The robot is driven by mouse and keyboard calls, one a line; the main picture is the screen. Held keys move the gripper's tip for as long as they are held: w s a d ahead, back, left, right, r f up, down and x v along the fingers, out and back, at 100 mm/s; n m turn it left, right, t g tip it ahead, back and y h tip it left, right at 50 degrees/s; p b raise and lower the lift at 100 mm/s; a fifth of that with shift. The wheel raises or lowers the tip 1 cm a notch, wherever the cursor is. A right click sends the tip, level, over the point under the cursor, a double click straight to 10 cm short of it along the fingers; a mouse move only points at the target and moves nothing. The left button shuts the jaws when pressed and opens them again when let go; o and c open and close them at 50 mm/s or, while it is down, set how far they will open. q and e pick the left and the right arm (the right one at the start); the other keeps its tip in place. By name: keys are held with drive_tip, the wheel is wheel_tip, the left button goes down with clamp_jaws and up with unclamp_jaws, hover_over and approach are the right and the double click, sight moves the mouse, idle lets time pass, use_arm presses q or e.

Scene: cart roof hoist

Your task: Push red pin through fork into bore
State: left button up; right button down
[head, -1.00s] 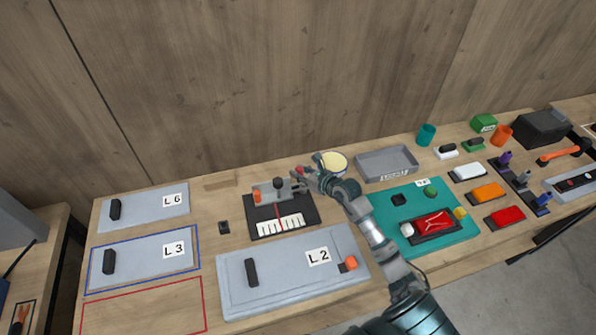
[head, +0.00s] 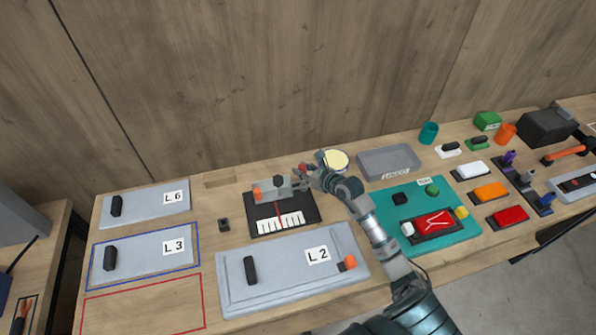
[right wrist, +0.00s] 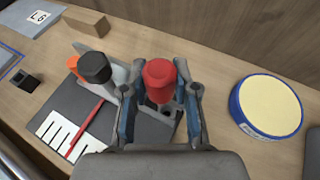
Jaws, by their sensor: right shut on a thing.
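The red pin (right wrist: 160,82) stands between the two fingers of my right gripper (right wrist: 162,98) in the right wrist view. The gripper is shut on it, and its round red head faces the camera. Below it is a grey forked part (right wrist: 153,128), partly hidden by the fingers and pin. I cannot tell how deep the pin sits, and the bore is hidden. In the head view my right gripper (head: 308,180) is at the right end of the grey fixture (head: 270,190), with the red pin (head: 302,168) barely showing. My left gripper is not in view.
The fixture has a black knob (right wrist: 95,68) and an orange piece (right wrist: 73,64), on a dark mat (head: 312,212) with a white scale. A blue-rimmed round tub (right wrist: 240,104) stands close right of the gripper. Panel L2 (head: 290,283) lies in front.

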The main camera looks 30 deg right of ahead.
drive_tip(key=shift+d+f, duration=0.15)
drive_tip(key=shift+d, duration=0.7)
drive_tip(key=shift+a, duration=0.25)
drive_tip(key=shift+a+r+b, duration=0.15)
drive_tip(key=shift+r+b, duration=0.1)
drive_tip(key=shift+b, duration=0.1)
drive_tip(key=shift+d+f, duration=0.1)
drive_tip(key=shift+d, duration=0.6)
drive_tip(key=shift+a+p, duration=0.45)
drive_tip(key=shift+a, duration=0.6)
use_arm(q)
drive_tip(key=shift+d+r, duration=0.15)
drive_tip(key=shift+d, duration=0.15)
use_arm(e)
drive_tip(key=shift+a, duration=0.15)
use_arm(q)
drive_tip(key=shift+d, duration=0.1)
